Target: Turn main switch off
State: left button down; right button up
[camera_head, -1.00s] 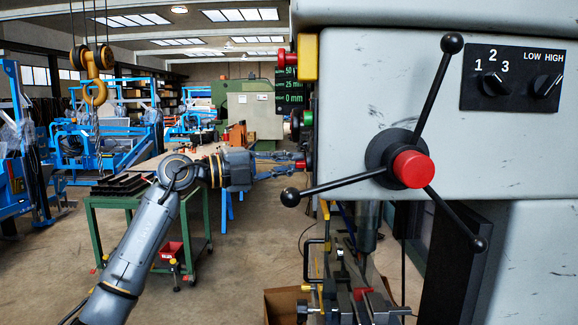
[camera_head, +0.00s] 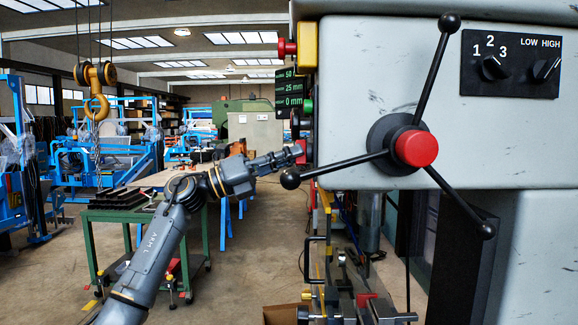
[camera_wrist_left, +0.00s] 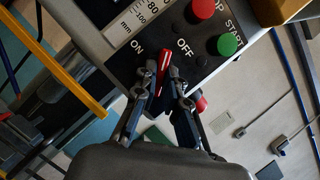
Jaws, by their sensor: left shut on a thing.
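The main switch has a red handle (camera_wrist_left: 163,68) on a black panel, seen in the left wrist view between the words ON and OFF. My left gripper (camera_wrist_left: 163,86) is shut on this handle, with one finger on each side of it. In the head view, my left gripper (camera_head: 296,153) is at the left side of the grey machine (camera_head: 345,60), tilted upward to the right. There the switch is mostly hidden by the fingers and the machine's edge. My right gripper is in neither view.
A red STOP button (camera_wrist_left: 202,9) and a green START button (camera_wrist_left: 228,44) sit close to the switch. A three-armed feed handle (camera_head: 415,148) has one ball end (camera_head: 290,179) just below my left gripper. A green cart (camera_head: 110,215) stands behind my arm.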

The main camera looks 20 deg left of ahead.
pick_arm(q)
jog(key=shift+w+f+m+g+h+p, duration=0.1)
jog(key=shift+m+g+h, duration=0.5)
jog(key=shift+m, duration=1.1)
jog(key=shift+w+f+m+g+h+p, duration=0.1)
jog(key=shift+m+g+h, duration=0.25)
jog(key=shift+m+g, duration=1)
jog(key=shift+w+m+g+h+p, duration=0.1)
jog(key=shift+m+g+h, duration=0.3)
jog(key=shift+m, duration=1.65)
jog(key=c, duration=1.4)
grip_release()
jog(key=v, duration=1.2)
jog(key=shift+f, duration=0.1)
